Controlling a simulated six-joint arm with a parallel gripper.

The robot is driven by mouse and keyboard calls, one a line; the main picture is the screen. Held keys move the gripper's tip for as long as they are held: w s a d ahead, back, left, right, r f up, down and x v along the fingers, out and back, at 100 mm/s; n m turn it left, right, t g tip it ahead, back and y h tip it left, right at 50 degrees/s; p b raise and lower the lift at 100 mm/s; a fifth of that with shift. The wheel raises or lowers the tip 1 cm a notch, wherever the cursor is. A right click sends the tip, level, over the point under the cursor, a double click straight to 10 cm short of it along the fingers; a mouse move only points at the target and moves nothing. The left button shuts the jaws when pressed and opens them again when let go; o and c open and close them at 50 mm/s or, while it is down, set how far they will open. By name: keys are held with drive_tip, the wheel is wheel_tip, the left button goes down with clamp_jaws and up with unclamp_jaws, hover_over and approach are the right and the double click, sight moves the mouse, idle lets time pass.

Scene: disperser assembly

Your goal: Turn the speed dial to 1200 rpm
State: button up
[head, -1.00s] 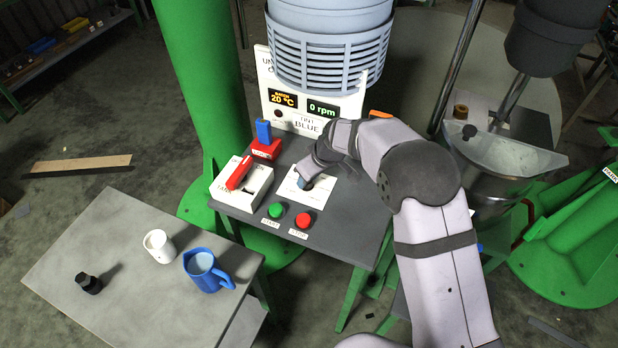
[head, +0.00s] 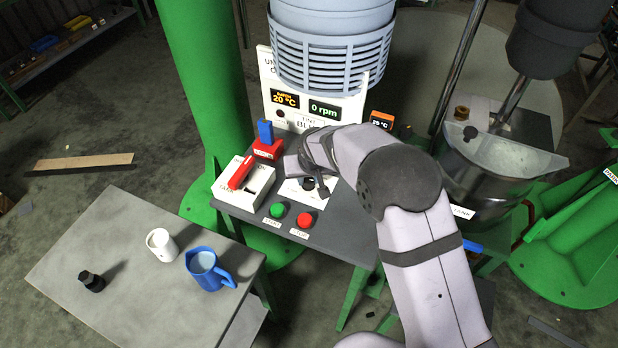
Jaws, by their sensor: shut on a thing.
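The speed dial's white plate (head: 296,194) lies on the grey control desk, right of the red-handled switch. My gripper (head: 309,183) is down at the plate, shut on the dial; the dial itself is mostly hidden by my fingers and wrist, so its pointer and scale cannot be read. My arm comes in from the lower right. The green speed display (head: 324,111) on the back panel reads 0 rpm.
A red lever switch (head: 241,173) and a red block with a blue handle (head: 267,149) stand left of the dial. Green (head: 278,210) and red (head: 304,220) buttons sit in front. A side table (head: 150,300) holds a white mug, a blue jug and a black piece.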

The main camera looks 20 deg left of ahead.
sight(310, 196)
drive_tip(key=shift+s+f, duration=0.1)
idle(0.3)
drive_tip(key=o, duration=1)
drive_tip(key=shift+o, duration=0.2)
drive_tip(key=shift+r, duration=0.2)
drive_tip(key=shift+r, duration=0.25)
drive_tip(key=b+v, duration=0.2)
drive_tip(key=v, duration=0.4)
drive_tip(key=shift+r, duration=0.25)
drive_tip(key=shift+s+d, duration=0.15)
